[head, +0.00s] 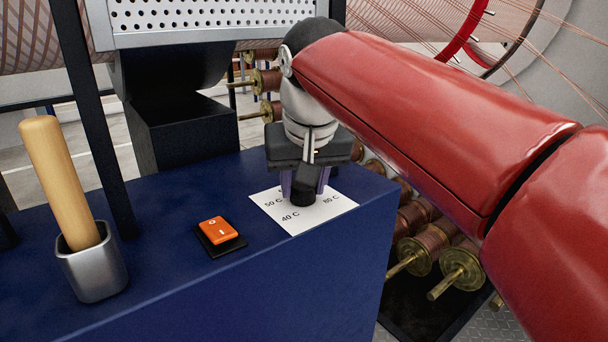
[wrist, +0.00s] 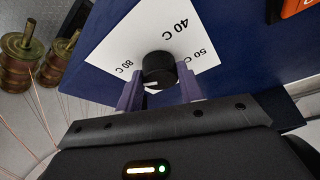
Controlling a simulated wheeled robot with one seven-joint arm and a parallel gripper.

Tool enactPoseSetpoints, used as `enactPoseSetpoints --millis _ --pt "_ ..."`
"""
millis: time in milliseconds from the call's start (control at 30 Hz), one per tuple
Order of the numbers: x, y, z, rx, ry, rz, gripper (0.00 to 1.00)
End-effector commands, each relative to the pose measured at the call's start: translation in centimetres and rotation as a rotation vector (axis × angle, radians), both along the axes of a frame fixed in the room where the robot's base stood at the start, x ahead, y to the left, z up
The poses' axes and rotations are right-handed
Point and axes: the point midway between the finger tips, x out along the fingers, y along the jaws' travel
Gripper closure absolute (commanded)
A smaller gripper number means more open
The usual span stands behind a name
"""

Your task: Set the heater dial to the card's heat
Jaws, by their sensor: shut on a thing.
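The heater dial is a black round knob (head: 301,193) on a white scale plate (head: 325,213) on the blue cabinet top. In the head view the plate reads 50 C at left, 40 C at front and 80 C at right; its far part is hidden. My gripper (head: 304,183) points down over the knob, its two purple fingers shut on the knob's sides. In the wrist view the knob (wrist: 158,66) carries a white mark on its gripper-side edge, away from 40 C and between the 80 C and 50 C sides. I cannot see a card naming a heat.
An orange rocker switch (head: 216,231) sits left of the plate on the blue cabinet (head: 190,289). A wooden-handled lever (head: 62,185) stands in a metal socket at far left. Copper-wound spools (head: 461,268) lie beyond the cabinet's right edge. A perforated metal panel (head: 215,18) hangs behind.

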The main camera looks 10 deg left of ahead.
Motion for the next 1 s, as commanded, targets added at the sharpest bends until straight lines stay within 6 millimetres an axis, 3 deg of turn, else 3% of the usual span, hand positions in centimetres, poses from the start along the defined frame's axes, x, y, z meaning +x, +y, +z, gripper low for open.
enactPoseSetpoints --millis 533,567,700,1000 --pt "-0.03 0.02 -0.02 0.001 0.001 -0.024 0.85" --pt "-0.03 0.02 -0.02 0.001 0.001 -0.024 0.59" --pt "-0.02 0.03 -0.01 0.001 0.0 -0.023 0.41" --pt "-0.07 0.0 0.19 0.001 -0.001 -0.023 0.41"
